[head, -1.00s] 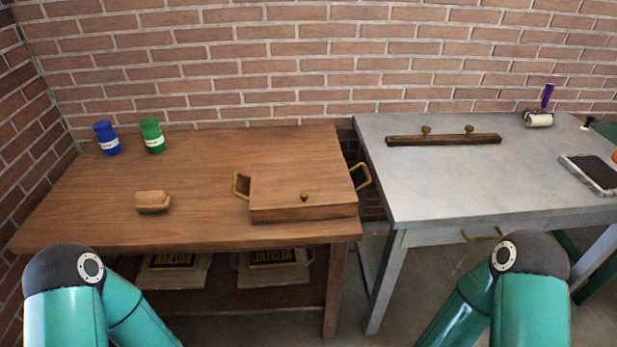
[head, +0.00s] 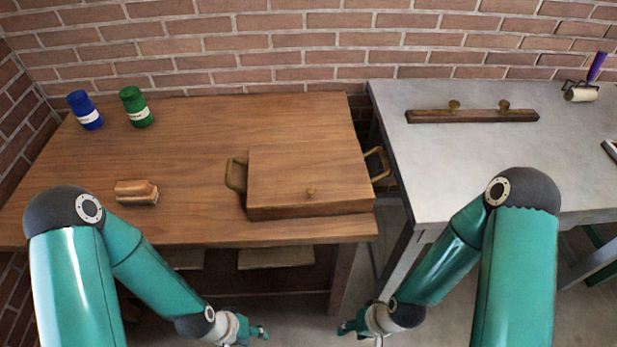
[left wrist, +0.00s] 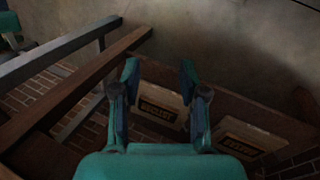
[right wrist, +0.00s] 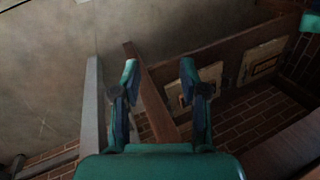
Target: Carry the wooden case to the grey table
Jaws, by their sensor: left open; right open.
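The wooden case (head: 308,175) lies closed on the right part of the brown wooden table (head: 210,222). It has a brass handle at each side and a small knob at its front. The grey table (head: 460,165) stands to the right, past a narrow gap. My left gripper (head: 262,332) is low in front of the wooden table, below and left of the case; in the left wrist view its fingers (left wrist: 160,75) are apart and empty. My right gripper (head: 345,328) is low in front of the gap between the tables; its fingers (right wrist: 158,75) are apart and empty.
A wooden bar with two knobs (head: 472,116) and a purple-handled roller (head: 581,92) lie at the grey table's back. Framed plates (left wrist: 160,105) rest on the lower shelf.

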